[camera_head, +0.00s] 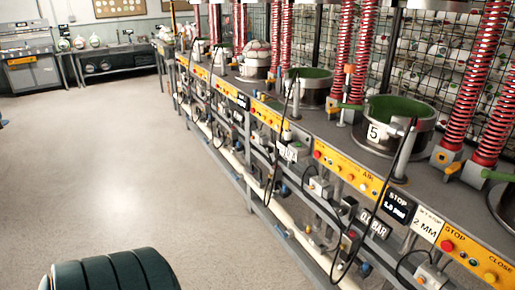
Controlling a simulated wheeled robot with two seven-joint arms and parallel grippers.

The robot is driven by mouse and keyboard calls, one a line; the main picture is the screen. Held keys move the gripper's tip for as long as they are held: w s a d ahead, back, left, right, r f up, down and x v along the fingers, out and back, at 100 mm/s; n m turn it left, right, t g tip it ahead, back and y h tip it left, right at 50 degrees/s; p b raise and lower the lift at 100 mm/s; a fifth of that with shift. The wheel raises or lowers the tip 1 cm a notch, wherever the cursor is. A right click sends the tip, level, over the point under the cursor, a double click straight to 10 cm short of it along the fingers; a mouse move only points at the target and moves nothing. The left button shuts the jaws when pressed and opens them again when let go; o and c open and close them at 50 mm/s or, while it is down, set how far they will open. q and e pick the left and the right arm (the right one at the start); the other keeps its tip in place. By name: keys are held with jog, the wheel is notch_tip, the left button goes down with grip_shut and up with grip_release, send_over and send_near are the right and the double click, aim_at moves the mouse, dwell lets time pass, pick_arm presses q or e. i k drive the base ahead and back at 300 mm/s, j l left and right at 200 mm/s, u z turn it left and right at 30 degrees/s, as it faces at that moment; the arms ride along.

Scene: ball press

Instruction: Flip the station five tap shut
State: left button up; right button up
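Station five is the grey round press pot (392,148) with a white "5" plate (376,133) on its front and a green inside, on the right of the head view. A short green lever (352,107) sticks out at its left, beside an orange-topped upright fitting (347,84). Below the bench edge, a small grey valve box (349,240) with a red part sits near the pipe. I cannot tell for sure which of these is the tap, or whether it is open. Neither of my grippers is in view.
Red coil springs (464,80) rise beside the pots. Yellow control panels (349,174) and black hoses (355,235) line the bench front. A white pipe (260,190) runs low along it. The floor (130,170) to the left is clear. Machines (32,68) stand at the back left.

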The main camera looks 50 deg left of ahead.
aim_at(284, 235)
jog(key=u, duration=1.2)
jog(key=i+j, duration=0.1)
jog(key=j, duration=0.25)
jog(key=i+j, duration=0.1)
jog(key=j, duration=0.25)
